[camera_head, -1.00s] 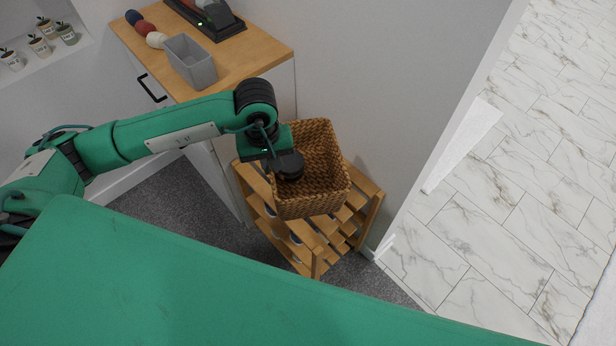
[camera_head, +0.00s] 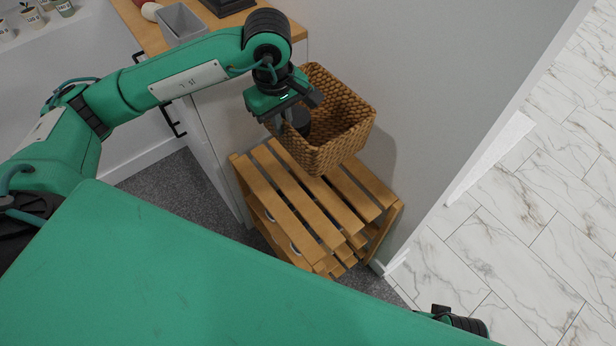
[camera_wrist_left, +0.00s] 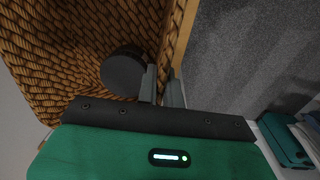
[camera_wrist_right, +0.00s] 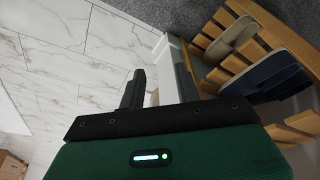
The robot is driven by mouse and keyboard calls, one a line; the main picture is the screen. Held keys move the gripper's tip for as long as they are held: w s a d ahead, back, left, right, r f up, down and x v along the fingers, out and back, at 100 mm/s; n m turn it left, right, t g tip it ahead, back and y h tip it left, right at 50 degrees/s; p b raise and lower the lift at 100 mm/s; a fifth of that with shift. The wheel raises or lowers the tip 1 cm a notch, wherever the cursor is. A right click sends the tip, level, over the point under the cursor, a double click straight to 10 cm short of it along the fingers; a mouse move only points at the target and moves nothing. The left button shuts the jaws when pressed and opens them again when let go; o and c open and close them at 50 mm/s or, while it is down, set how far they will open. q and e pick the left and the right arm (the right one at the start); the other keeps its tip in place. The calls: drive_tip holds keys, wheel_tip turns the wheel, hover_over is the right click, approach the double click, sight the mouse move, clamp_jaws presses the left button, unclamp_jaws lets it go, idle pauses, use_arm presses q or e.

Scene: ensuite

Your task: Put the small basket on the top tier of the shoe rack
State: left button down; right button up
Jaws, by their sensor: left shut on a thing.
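The small woven brown basket (camera_head: 342,143) hangs upright or slightly tilted over the back part of the wooden shoe rack (camera_head: 287,183). My left gripper (camera_head: 284,117) is shut on its near-left wall. The left wrist view shows the fingers (camera_wrist_left: 162,90) pinching the basket's rim (camera_wrist_left: 180,35). A dark round item (camera_wrist_left: 122,70) shows inside the basket. The rack's slatted top tier is bare where visible; the basket hides its back corner. I cannot tell how large the gap below the basket is. My right gripper (camera_wrist_right: 157,90) is open and empty, low beside the rack.
A wooden-topped cabinet with a grey bin (camera_head: 181,25) stands left of the rack. A grey wall (camera_head: 430,90) rises behind it, ending at a marble-tiled floor (camera_head: 530,220). Shoes (camera_wrist_right: 270,75) lie on a lower rack tier.

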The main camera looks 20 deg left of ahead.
use_arm(q)
wheel_tip(320, 180, down, 20)
drive_tip(key=shift+r+b, duration=0.2)
drive_tip(key=shift+b, duration=0.1)
use_arm(e)
drive_tip(key=shift+r, duration=0.75)
use_arm(q)
drive_tip(key=shift+f, duration=0.1)
drive_tip(key=c, duration=1.5)
unclamp_jaws()
drive_tip(key=shift+c, duration=0.2)
use_arm(e)
drive_tip(key=shift+r, duration=0.4)
